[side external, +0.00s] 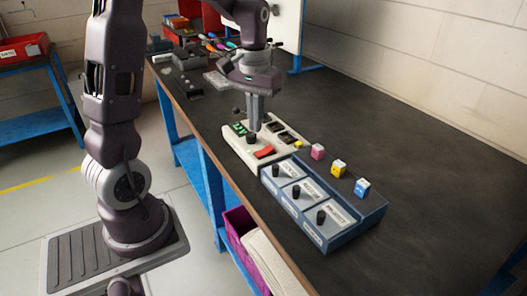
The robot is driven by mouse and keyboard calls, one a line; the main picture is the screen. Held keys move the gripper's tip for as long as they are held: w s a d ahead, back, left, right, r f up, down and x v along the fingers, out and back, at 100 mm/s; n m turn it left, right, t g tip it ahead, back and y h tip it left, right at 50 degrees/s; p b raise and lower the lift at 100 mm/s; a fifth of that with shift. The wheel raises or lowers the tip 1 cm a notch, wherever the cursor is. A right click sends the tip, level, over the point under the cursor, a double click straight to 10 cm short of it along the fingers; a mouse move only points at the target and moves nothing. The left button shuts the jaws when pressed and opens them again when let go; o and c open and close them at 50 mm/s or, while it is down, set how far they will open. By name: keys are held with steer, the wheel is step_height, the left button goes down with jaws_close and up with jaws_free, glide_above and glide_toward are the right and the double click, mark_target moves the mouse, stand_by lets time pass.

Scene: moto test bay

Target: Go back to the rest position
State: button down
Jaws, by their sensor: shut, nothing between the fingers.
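My gripper (254,121) is shut and empty. It points straight down over the back part of a cream control box (236,151), close above a black knob on it. I cannot tell whether the fingertips touch the knob. The box carries a green display (240,129), a red rocker switch (264,152) and dark switches (286,138). My arm stands on its base at the left of the picture and reaches over the bench.
A blue-grey panel (322,238) with several black knobs adjoins the cream box. Small pink, yellow and blue cubes (338,169) stand behind it. Tools and parts crowd the bench's far left end. The dark bench top (400,150) is clear at the right.

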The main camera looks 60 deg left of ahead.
steer(key=s+d+r+m+t, duration=0.2)
steer(key=s+d+r+m, duration=0.1)
steer(key=s+d, duration=0.4)
steer(key=s+d+r+m+t, duration=0.3)
steer(key=s+d+r, duration=0.2)
steer(key=s+d, duration=0.3)
steer(key=shift+s+t, duration=0.3)
steer(key=shift+s, duration=0.5)
steer(key=shift+a+r, duration=0.1)
